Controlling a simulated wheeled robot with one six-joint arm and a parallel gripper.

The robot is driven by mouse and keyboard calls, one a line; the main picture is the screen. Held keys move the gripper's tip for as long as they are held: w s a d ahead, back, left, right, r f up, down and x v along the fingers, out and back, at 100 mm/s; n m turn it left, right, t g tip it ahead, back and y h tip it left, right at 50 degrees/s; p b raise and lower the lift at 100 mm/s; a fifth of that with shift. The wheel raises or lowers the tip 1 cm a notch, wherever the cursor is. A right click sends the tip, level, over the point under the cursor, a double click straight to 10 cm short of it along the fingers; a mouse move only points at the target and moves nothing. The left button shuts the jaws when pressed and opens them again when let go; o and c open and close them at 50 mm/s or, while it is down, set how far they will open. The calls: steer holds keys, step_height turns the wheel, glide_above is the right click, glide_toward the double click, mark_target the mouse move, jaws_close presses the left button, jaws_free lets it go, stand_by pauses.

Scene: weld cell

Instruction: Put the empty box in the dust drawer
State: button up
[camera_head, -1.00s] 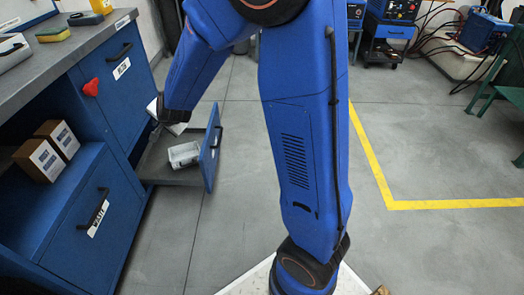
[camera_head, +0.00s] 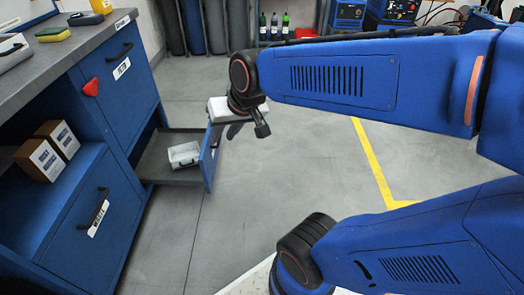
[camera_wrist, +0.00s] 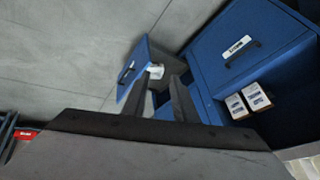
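A small pale box (camera_head: 184,154) sits inside the pulled-out drawer (camera_head: 209,158), whose blue front faces right. The box's top looks open; its inside is too small to make out clearly. It also shows in the wrist view (camera_wrist: 156,71), beyond my fingers. My gripper (camera_head: 249,130) is up and to the right of the drawer front, apart from drawer and box. In the wrist view, my gripper (camera_wrist: 161,78) has two dark fingers spread with an empty gap between them. I cannot read a dust label on the open drawer's front.
Two cardboard boxes (camera_head: 47,150) stand on the open shelf of the blue cabinet. A closed upper drawer (camera_head: 120,80) and a closed lower drawer (camera_head: 92,232) flank it. A sponge (camera_head: 54,34) lies on the worktop (camera_head: 75,50). The floor right of the open drawer is clear.

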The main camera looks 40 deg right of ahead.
steer(key=s+d+n+g+h, duration=0.1)
steer(key=s+d, duration=0.3)
steer(key=s, duration=0.7)
steer(key=shift+s+d+f+n, duration=0.15)
steer(key=shift+d+f+n, duration=0.1)
steer(key=shift+n, duration=0.35)
